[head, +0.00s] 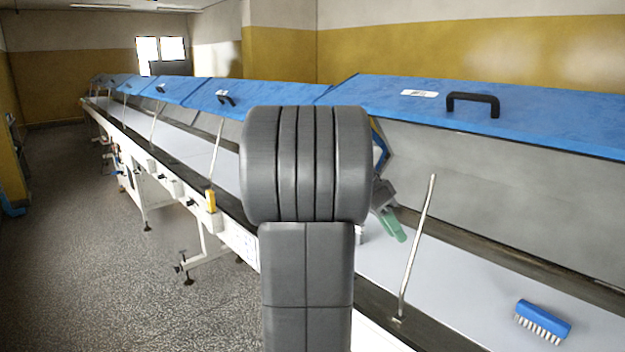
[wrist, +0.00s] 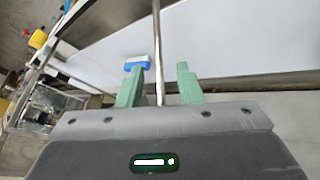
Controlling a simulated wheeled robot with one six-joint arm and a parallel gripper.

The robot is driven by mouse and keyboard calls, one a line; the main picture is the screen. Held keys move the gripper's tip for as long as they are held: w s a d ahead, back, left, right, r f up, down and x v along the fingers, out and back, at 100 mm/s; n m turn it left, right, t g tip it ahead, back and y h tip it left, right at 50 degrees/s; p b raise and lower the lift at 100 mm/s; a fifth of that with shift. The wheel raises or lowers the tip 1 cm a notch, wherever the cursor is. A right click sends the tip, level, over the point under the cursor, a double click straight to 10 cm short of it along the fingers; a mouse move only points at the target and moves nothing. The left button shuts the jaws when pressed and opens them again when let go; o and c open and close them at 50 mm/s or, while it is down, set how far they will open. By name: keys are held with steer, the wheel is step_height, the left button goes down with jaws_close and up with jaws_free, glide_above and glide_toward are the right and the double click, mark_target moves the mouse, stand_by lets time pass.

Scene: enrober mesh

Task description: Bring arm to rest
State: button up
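My gripper (head: 397,232), with green fingers, shows in the head view behind my grey arm, above the pale conveyor surface (head: 470,303). Its fingers (wrist: 160,72) stand apart in the wrist view with nothing held between them. A thin metal strut (head: 416,250) rises just right of the gripper in the head view. In the wrist view the strut (wrist: 157,45) runs through the gap seen between the fingers; I cannot tell how near it is. A blue brush with white bristles (head: 541,320) lies on the conveyor, apart from the gripper. It also shows in the wrist view (wrist: 138,63).
Raised blue lids (head: 540,110) with a black handle (head: 472,102) run along the line. Further struts (head: 217,150) hold them up. A yellow object (head: 211,201) sits on the conveyor's near edge. The grey floor (head: 100,250) at left is mostly clear.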

mark_target(413, 256)
steer(key=x, duration=0.7)
steer(key=shift+s+d+f, duration=0.1)
steer(key=shift+d+f, duration=0.15)
steer(key=shift+f, duration=0.05)
steer(key=shift+s+d+f+t+p, duration=0.2)
steer(key=shift+s+d+t+p, duration=0.1)
steer(key=shift+s+d, duration=0.05)
steer(key=shift+y, duration=0.3)
